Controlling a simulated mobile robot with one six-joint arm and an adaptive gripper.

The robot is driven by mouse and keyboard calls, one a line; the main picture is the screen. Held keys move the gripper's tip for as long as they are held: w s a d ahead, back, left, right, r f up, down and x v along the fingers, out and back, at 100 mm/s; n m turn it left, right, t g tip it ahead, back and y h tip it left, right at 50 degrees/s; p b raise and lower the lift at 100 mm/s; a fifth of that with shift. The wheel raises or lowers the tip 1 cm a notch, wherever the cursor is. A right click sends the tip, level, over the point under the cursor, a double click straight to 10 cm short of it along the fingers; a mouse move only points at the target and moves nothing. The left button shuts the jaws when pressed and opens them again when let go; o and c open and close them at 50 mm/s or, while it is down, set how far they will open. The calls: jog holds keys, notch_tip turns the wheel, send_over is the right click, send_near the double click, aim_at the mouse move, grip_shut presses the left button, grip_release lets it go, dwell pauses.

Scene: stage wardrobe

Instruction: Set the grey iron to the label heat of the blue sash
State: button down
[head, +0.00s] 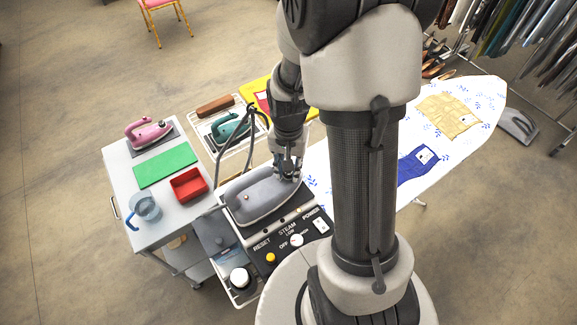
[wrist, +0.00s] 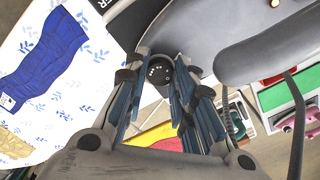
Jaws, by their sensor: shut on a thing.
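The grey iron (head: 258,197) rests on a black-topped station left of my column. In the wrist view its grey body (wrist: 190,25) and handle (wrist: 262,48) show at the top. My gripper (head: 290,172) is at the iron's rear right end. In the wrist view my gripper (wrist: 164,74) is shut on a dark round dial (wrist: 157,66) with white dots; the dial's setting cannot be read. The blue sash (head: 412,171) lies on the ironing board with a white label (head: 424,156). The sash also shows in the wrist view (wrist: 48,58); its label marks are too small to read.
The station's control panel (head: 284,256) has a white knob, a yellow button and a power switch. A trolley (head: 118,163) at left holds a pink iron, a red tray and a jug. A teal iron (head: 231,128) stands behind. A tan cloth (head: 450,113) lies on the board.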

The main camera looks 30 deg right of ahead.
dwell(0.5)
jog(key=c, duration=1.6)
grip_release()
jog(key=shift+r, duration=0.1)
notch_tip(320, 180, up, 12)
jog(key=shift+f, duration=0.1)
